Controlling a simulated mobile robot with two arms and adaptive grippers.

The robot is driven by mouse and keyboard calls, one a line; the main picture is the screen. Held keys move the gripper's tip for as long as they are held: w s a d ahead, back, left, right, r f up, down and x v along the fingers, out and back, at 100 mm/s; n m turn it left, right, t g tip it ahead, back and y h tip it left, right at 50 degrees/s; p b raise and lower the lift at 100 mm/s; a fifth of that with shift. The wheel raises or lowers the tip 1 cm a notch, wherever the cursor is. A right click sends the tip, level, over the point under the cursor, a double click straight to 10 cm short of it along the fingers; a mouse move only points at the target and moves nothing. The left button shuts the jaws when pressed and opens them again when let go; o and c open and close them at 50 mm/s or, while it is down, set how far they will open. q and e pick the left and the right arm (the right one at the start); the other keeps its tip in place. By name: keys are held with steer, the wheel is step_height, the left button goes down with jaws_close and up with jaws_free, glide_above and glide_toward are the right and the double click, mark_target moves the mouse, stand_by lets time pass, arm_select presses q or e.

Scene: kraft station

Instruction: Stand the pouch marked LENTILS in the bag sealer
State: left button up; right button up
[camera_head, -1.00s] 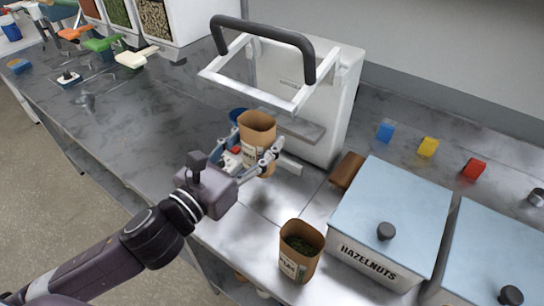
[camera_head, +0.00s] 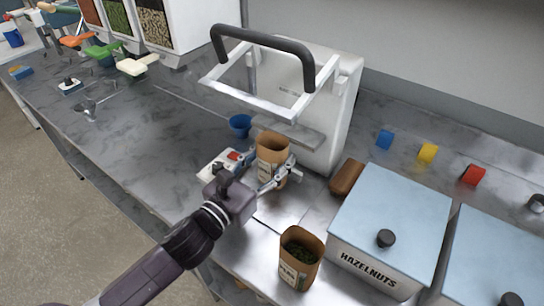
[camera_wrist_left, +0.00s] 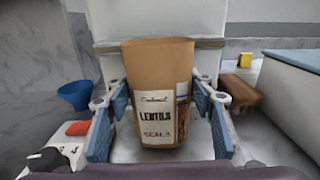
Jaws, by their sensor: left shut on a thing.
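The brown LENTILS pouch (camera_head: 272,147) is upright and open at the top. Its label faces me in the left wrist view (camera_wrist_left: 155,115). My left gripper (camera_head: 275,178) is shut on the pouch, with a blue pad on each side of it. The bag sealer (camera_head: 335,110) is a white machine with its black-handled frame raised and a grey ledge (camera_head: 290,131) at its front. The pouch is in front of and below this ledge; I cannot tell whether its bottom touches anything. My right gripper is not in view.
A second pouch (camera_head: 300,262) with green contents stands nearer me. A blue cup (camera_head: 240,125) and a white panel with a red button (camera_head: 233,156) are left of the held pouch. A brown block (camera_head: 346,178) and the HAZELNUTS bin (camera_head: 372,268) are to the right.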

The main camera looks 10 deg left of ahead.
arm_select(q)
steer(key=shift+f, duration=0.15)
steer(key=o, duration=1.3)
steer(key=shift+s+a, duration=0.1)
steer(key=shift+s, duration=0.1)
steer(key=b+v, duration=0.2)
steer(key=v, duration=0.7)
steer(key=shift+s+a, duration=0.1)
steer(key=shift+s, duration=0.1)
steer(key=shift+v, duration=1.05)
